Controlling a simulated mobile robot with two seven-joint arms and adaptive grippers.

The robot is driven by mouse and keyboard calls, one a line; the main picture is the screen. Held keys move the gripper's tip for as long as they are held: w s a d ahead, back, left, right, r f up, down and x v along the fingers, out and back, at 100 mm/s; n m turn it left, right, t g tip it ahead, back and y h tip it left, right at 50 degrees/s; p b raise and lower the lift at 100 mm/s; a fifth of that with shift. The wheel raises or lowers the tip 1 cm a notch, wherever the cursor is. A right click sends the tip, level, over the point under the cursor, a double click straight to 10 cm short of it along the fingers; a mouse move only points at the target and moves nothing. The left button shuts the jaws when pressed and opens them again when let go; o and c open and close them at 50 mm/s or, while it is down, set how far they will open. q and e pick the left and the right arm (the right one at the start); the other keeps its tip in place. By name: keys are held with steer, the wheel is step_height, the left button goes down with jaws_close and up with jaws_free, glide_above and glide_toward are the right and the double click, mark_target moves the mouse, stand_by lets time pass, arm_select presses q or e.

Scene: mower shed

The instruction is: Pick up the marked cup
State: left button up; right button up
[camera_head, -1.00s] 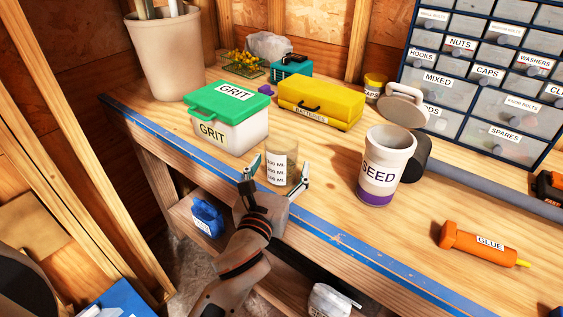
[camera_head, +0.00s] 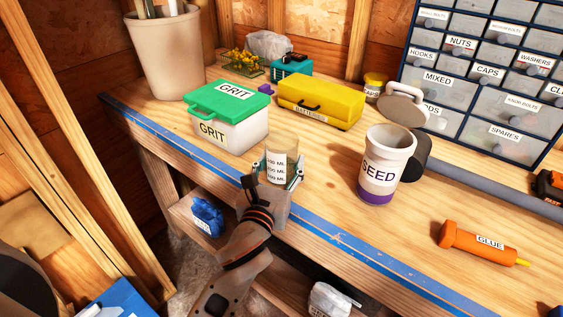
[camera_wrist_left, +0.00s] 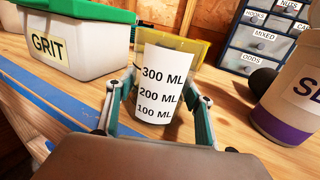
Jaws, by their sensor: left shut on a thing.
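The marked cup (camera_head: 281,160) stands upright near the front edge of the workbench, with volume labels on its side. In the left wrist view the cup (camera_wrist_left: 160,88) shows 300 ML, 200 ML and 100 ML lines. My left gripper (camera_head: 278,170) is shut on it, one finger on each side; it also shows in the left wrist view (camera_wrist_left: 158,108). The cup's base appears to be at the bench top, and my gripper partly hides its lower part. My right gripper is not in view.
A green-lidded GRIT box (camera_head: 230,115) stands to the left and a yellow batteries case (camera_head: 320,101) behind. A SEED cup (camera_head: 385,165) stands to the right, with an orange GLUE tube (camera_head: 480,241) beyond. Blue tape (camera_head: 340,243) runs along the bench's front edge.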

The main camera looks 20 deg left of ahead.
arm_select(q)
steer(key=shift+r+p, duration=0.45)
steer(key=shift+r, duration=0.95)
step_height(320, 180, up, 17)
steer(key=p, duration=0.5)
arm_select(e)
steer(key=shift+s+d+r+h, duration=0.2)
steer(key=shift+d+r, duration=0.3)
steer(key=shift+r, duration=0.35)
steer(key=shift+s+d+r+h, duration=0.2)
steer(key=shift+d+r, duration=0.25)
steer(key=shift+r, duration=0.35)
